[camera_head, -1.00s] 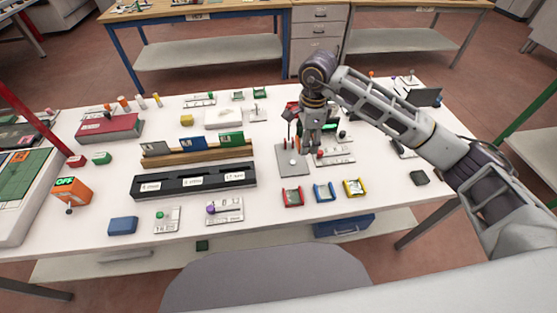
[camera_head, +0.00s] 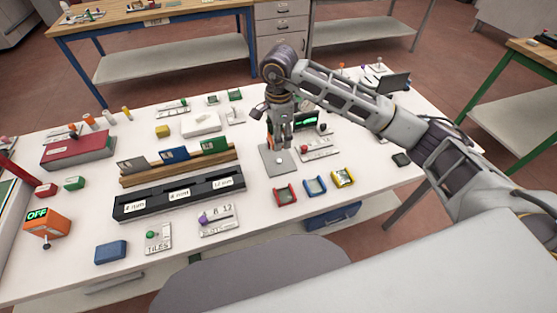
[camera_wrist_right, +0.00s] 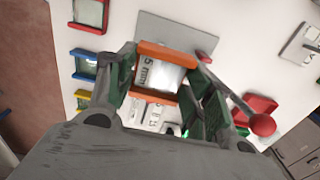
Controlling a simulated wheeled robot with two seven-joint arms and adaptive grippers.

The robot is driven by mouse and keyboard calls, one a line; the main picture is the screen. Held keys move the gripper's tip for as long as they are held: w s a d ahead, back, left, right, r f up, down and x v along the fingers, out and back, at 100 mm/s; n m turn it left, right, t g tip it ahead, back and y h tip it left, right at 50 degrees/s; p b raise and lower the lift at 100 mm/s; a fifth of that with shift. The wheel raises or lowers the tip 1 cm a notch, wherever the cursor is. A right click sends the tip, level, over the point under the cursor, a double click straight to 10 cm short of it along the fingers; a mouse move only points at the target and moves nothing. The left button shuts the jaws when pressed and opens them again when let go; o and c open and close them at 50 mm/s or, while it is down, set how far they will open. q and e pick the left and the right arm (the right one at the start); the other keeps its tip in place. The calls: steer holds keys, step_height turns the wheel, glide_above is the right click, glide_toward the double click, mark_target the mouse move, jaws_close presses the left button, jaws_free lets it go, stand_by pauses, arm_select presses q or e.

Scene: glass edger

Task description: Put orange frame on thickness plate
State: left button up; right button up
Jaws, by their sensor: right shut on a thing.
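The orange frame (camera_wrist_right: 165,50) shows in the right wrist view, with "5 mm" lettering in its window. My right gripper (camera_wrist_right: 160,90) is shut on it, with a finger at each side. In the head view the right gripper (camera_head: 280,143) points down over the back part of a flat grey plate (camera_head: 271,164), which looks like the thickness plate. The grey plate (camera_wrist_right: 175,32) lies behind the frame in the wrist view. I cannot tell whether frame and plate touch. In the head view the gripper mostly hides the frame. My left gripper is out of view.
Red (camera_head: 286,195), blue (camera_head: 315,187) and yellow (camera_head: 343,178) frames lie in front and right of the plate. A black labelled rack (camera_head: 180,197) stands to the left. A lever with a red ball (camera_wrist_right: 262,124) is near the gripper. Open white tabletop lies in front of the plate.

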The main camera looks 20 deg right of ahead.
glide_above(279, 161)
step_height(279, 161, down, 6)
steer(key=shift+w+r+p, duration=0.1)
steer(key=shift+r+p, duration=0.1)
steer(key=shift+p, duration=0.2)
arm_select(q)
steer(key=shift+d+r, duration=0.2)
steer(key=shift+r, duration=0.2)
arm_select(e)
steer(key=shift+f, duration=0.25)
steer(key=shift+f, duration=1.7)
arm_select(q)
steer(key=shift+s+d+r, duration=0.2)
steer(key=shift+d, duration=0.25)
arm_select(e)
steer(key=shift+f, duration=0.15)
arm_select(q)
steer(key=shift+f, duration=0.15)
arm_select(e)
steer(key=shift+f, duration=0.15)
